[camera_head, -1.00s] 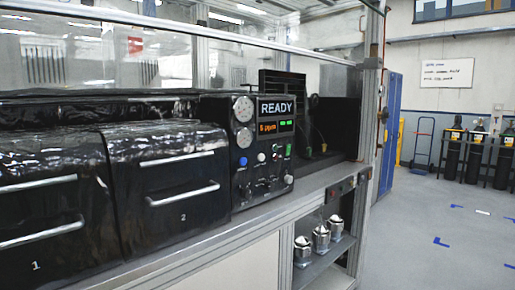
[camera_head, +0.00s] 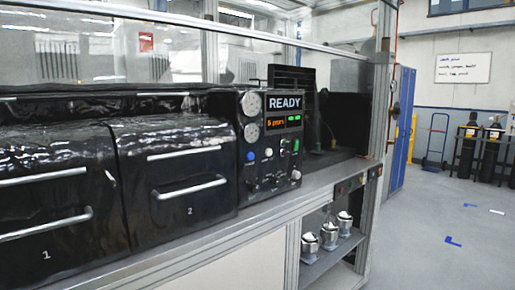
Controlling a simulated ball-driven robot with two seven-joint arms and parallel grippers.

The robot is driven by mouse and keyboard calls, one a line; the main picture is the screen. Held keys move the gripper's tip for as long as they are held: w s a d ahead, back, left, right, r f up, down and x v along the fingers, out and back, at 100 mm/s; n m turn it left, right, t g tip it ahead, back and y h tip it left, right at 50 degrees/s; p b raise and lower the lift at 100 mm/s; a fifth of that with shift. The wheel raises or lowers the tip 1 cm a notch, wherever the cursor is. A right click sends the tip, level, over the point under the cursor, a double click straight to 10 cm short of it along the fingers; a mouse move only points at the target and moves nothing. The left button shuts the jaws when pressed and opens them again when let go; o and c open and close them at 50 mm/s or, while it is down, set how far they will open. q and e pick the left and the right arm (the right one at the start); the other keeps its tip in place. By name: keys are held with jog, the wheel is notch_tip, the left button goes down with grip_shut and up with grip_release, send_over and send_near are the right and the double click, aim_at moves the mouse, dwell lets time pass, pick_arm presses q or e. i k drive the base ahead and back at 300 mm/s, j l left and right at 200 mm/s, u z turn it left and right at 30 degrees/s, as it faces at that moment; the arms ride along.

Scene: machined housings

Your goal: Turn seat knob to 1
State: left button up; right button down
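A black control panel (camera_head: 271,140) stands on the bench right of two dark drawer-like units. It has two round gauges (camera_head: 251,117) on its left, a READY display (camera_head: 284,103), an orange readout (camera_head: 276,122) and green lights. Below are a blue button (camera_head: 250,156), a white knob (camera_head: 268,153) and several small knobs and switches, too small to read. I cannot tell which is the seat knob or what it is set to. Neither of my grippers is in view.
Dark units marked 1 (camera_head: 58,190) and 2 (camera_head: 178,170) with bar handles fill the left. Several metal housings (camera_head: 329,235) stand on a lower shelf under the bench. Gas cylinders (camera_head: 481,150) and a blue hand truck (camera_head: 436,140) stand far right.

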aim_at(253, 188)
jog(key=i+l+u, duration=0.1)
jog(key=u, duration=0.3)
jog(key=i+l+u, duration=0.1)
jog(key=u, duration=0.3)
jog(key=i+l+u, duration=0.15)
jog(key=l, duration=0.35)
jog(key=i+l+u, duration=0.15)
jog(key=l, duration=0.35)
jog(key=i+l+u, duration=0.15)
jog(key=l, duration=0.35)
jog(key=l+u, duration=0.15)
jog(key=l, duration=0.35)
jog(key=i, duration=0.05)
